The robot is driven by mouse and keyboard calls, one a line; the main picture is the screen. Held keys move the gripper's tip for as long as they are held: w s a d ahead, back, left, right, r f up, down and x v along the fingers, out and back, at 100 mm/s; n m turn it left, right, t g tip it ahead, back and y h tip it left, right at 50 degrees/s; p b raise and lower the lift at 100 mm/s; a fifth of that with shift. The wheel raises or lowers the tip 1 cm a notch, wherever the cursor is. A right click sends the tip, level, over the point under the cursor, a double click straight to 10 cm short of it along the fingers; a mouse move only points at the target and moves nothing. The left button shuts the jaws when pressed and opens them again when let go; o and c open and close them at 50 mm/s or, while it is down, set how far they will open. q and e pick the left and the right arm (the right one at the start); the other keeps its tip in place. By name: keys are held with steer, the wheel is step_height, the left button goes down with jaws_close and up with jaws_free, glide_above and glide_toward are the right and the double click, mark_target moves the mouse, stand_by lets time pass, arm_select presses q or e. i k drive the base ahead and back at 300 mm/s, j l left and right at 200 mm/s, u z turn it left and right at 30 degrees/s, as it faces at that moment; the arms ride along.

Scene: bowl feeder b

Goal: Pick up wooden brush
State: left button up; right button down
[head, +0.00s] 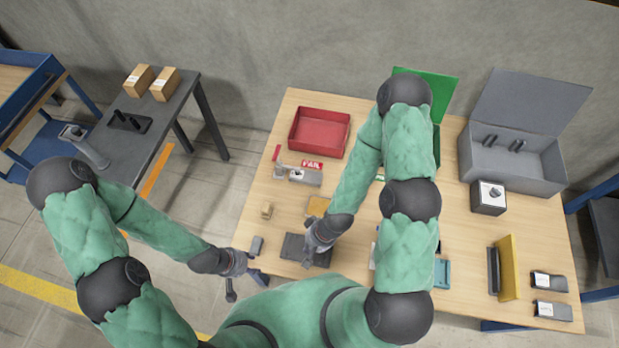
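A small tan, wood-coloured item (266,210) stands near the left edge of the wooden table; it may be the wooden brush, but it is too small to be sure. My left gripper (245,284) is just off the table's front left edge, below that item. Its fingers look spread, with nothing seen between them. My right gripper (310,254) is over a dark grey mat or tray (291,247) at the table's front. Its fingertips are too small and dark to read. My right arm hides part of the table's middle.
A red bin (319,115) stands at the back left, with a FAIL sign (312,164) below it. A yellow-orange item (318,206) lies beside my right wrist. A grey open case (515,170), a dark box (488,203) and a yellow upright plate (507,267) are on the right.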

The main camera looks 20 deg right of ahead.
mark_target(267, 210)
steer(key=j, duration=0.6)
steer(key=i+j, duration=0.1)
steer(key=j, duration=0.5)
steer(key=j+z, duration=0.15)
steer(key=z, duration=1.4)
